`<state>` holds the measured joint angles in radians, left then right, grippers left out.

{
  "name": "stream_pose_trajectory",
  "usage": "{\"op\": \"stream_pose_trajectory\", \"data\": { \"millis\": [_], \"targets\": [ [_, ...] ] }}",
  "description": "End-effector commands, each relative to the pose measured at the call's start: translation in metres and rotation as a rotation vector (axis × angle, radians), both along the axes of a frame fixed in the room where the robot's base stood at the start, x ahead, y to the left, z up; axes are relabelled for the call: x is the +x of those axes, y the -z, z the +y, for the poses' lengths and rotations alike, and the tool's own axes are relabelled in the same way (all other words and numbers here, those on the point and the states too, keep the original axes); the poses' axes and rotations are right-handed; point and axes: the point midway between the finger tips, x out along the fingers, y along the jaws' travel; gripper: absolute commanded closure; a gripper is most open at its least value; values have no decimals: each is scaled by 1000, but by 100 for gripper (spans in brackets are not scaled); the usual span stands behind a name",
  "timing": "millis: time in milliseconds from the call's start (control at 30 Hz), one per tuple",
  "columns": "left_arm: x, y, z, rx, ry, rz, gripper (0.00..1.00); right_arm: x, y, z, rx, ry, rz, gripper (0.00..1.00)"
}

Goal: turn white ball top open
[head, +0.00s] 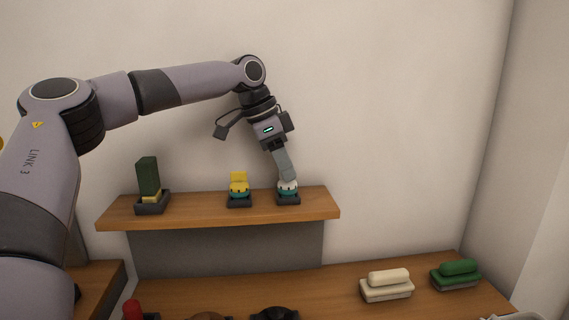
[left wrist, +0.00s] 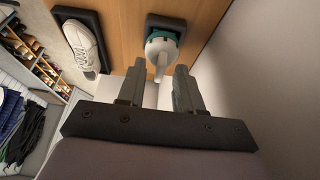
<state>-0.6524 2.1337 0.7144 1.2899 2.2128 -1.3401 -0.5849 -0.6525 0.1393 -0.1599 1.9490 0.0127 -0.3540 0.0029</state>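The white ball top (head: 288,185) sits in a teal body on a dark base at the right end of the wooden shelf. In the left wrist view the white ball top (left wrist: 160,46) has a pale lever sticking out towards my gripper. My left gripper (head: 287,176) reaches down over it from above, hiding part of it in the head view. In the left wrist view the two fingers of the left gripper (left wrist: 160,72) stand apart, one on each side of the lever, with gaps showing. My right gripper is in neither view.
A yellow-topped teal piece (head: 239,187) stands on the shelf (head: 216,212) left of the white one. A dark green block (head: 149,177) stands in a tray farther left. Cream (head: 387,285) and green (head: 456,274) brushes lie on the bench below. A white shoe (left wrist: 83,44) shows in the wrist view.

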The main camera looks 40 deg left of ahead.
Motion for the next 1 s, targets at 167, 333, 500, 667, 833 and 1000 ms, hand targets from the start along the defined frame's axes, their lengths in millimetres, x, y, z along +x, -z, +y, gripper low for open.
{"op": "stream_pose_trajectory", "data": {
  "millis": [167, 333, 500, 667, 833, 1000],
  "targets": [
    [0, 0, 0, -1, 0, 1, 100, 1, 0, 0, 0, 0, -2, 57],
    [0, 0, 0, 0, -1, 1, 100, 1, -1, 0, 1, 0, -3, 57],
    [0, 0, 0, 1, -23, 1, 100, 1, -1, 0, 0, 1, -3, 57],
    [-1, 0, -1, 0, -87, 1, 100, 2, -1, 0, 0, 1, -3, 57],
    [-1, -1, -2, 2, -205, 0, 100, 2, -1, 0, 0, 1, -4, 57],
    [-1, -1, -3, 3, -361, -1, 100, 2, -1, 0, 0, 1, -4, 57]
  ]
}}
